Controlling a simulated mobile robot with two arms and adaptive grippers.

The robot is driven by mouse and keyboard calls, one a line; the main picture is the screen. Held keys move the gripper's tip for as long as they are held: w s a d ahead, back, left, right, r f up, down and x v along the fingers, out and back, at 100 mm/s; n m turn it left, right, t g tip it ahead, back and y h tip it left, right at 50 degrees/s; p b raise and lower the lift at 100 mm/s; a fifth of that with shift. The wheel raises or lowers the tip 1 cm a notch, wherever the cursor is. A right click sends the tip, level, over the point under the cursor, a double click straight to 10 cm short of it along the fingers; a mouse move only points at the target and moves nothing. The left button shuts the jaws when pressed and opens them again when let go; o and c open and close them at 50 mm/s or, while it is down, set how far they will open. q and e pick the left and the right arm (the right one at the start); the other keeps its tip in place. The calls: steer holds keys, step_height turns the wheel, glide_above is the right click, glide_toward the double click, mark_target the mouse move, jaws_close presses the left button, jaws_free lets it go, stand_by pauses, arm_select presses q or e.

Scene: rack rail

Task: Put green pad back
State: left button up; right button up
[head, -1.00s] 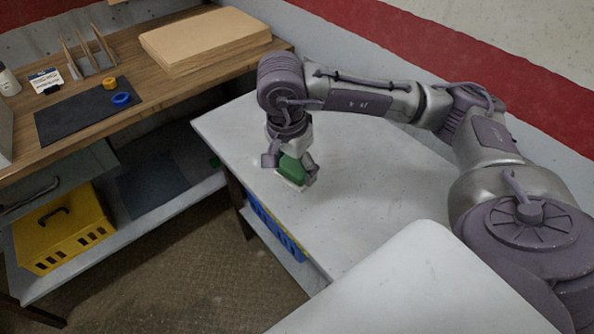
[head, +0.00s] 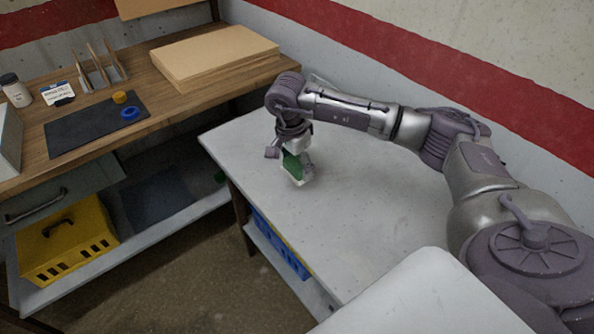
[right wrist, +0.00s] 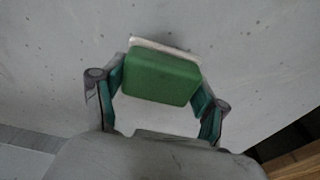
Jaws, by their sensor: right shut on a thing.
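The green pad (head: 291,167) is a small block with a pale layer along one side. My right gripper (head: 289,159) is shut on it, over the light grey table (head: 370,215) near that table's left edge. In the right wrist view the pad (right wrist: 162,76) sits between the two fingers of the gripper (right wrist: 160,88), its pale edge at the far side. In the head view the pad looks tilted, and I cannot tell whether it touches the table. My left gripper is out of view.
A yellow crate (head: 65,240) sits below. Most of the grey table is clear.

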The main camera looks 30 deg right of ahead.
mark_target(297, 173)
step_height(297, 173, down, 3)
steer(key=shift+r, duration=0.2)
steer(key=shift+f, duration=0.3)
steer(key=o, duration=1.1)
steer(key=shift+r, duration=0.25)
steer(key=shift+a+r, duration=0.1)
steer(key=shift+r, duration=0.15)
steer(key=r, duration=0.3)
steer(key=a+r, duration=0.1)
steer(key=r, duration=0.3)
steer(key=r+b, duration=0.1)
steer(key=r, duration=0.3)
steer(key=shift+a+r, duration=0.15)
steer(key=shift+a, duration=0.05)
